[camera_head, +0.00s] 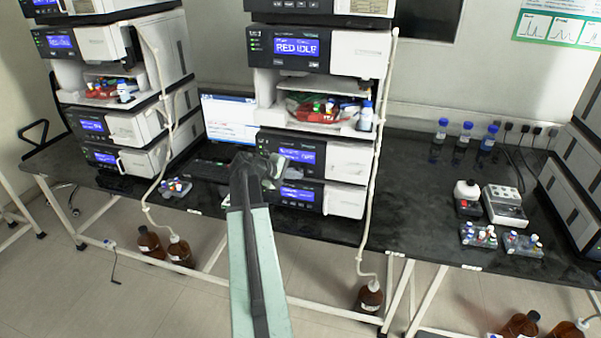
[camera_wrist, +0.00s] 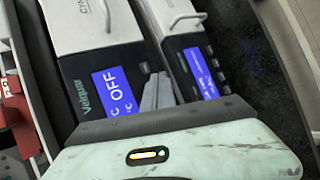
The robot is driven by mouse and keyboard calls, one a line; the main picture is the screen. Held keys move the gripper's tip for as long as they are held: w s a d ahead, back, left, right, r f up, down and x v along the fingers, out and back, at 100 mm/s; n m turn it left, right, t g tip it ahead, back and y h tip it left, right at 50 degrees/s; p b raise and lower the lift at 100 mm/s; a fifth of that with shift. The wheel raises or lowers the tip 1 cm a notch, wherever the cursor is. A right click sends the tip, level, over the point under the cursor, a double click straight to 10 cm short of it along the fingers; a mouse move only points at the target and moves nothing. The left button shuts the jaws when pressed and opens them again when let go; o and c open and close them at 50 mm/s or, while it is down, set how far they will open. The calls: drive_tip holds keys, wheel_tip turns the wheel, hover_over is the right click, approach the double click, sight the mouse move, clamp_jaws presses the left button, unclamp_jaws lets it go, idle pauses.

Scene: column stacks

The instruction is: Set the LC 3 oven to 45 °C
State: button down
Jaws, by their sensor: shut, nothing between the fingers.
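The oven (camera_head: 346,163) is a black-and-white module in the middle stack, just below an open compartment. Its blue display (camera_head: 299,156) is lit. In the wrist view this display (camera_wrist: 118,92) shows °C and the word OFF, tilted. I cannot read an LC 3 label. My gripper (camera_head: 274,166) is shut and empty in front of the left part of the stack's lower modules. In the wrist view its fingertips (camera_wrist: 160,82) are together beside the OFF display, by the panel's edge. They hide part of the panel and its buttons; I cannot tell whether they touch it.
Another module (camera_head: 343,201) with a blue display sits directly below. A computer screen (camera_head: 229,118) stands left of it. A left stack (camera_head: 129,127) has similar modules. Tubing (camera_head: 376,150) hangs down the middle stack's right side.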

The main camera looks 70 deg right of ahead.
drive_tip(key=shift+a, duration=0.3)
drive_tip(key=shift+d, duration=0.1)
drive_tip(key=shift+d, duration=0.35)
drive_tip(key=shift+d, duration=0.4)
idle(0.7)
drive_tip(key=shift+a, duration=0.85)
